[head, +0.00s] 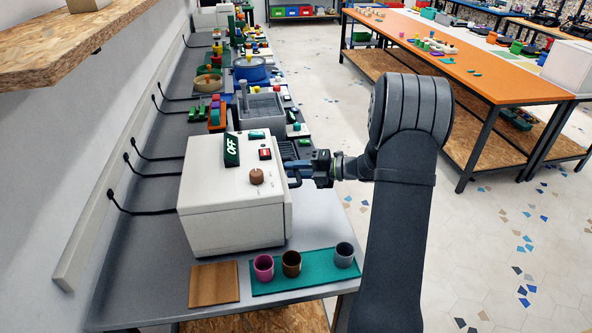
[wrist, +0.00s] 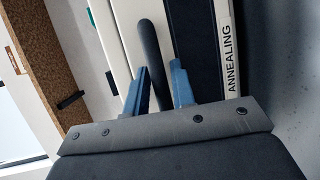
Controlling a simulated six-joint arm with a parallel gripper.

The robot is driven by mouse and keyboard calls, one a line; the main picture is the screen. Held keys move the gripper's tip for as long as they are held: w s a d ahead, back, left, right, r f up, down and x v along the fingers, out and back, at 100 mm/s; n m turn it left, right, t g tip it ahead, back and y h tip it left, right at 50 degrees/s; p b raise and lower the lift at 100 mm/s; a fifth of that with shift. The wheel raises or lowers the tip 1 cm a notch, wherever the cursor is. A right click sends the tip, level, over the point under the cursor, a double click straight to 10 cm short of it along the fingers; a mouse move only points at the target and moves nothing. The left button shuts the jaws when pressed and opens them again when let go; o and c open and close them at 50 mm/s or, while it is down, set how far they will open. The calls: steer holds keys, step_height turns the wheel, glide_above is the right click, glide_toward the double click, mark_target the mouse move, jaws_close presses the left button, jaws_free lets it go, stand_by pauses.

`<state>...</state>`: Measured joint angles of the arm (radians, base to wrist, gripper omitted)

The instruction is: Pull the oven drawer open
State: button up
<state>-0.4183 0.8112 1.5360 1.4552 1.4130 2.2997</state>
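The oven is a white box (head: 215,205) on the grey bench in the head view, with an OFF sign, a red switch and a brown knob on top. Its front faces right. My gripper (head: 297,171) is at that front, near the far corner. In the wrist view, a dark bar handle (wrist: 149,45) stands on the white front. My two blue fingers (wrist: 160,85) are on either side of it, apart from each other, with a visible gap on the right finger's side. Whether the left finger touches the bar cannot be told.
A white strip marked ANNEALING (wrist: 229,50) lies beside a dark panel in the wrist view. A teal mat (head: 320,274) with three cups and a wooden board (head: 214,284) lie at the near bench end. An orange table (head: 470,45) stands across the floor.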

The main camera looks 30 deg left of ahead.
jaws_close()
steer(key=w+d, duration=1.2)
steer(key=shift+w+d, duration=0.35)
jaws_free()
steer(key=v, duration=1.7)
steer(key=shift+d, duration=0.2)
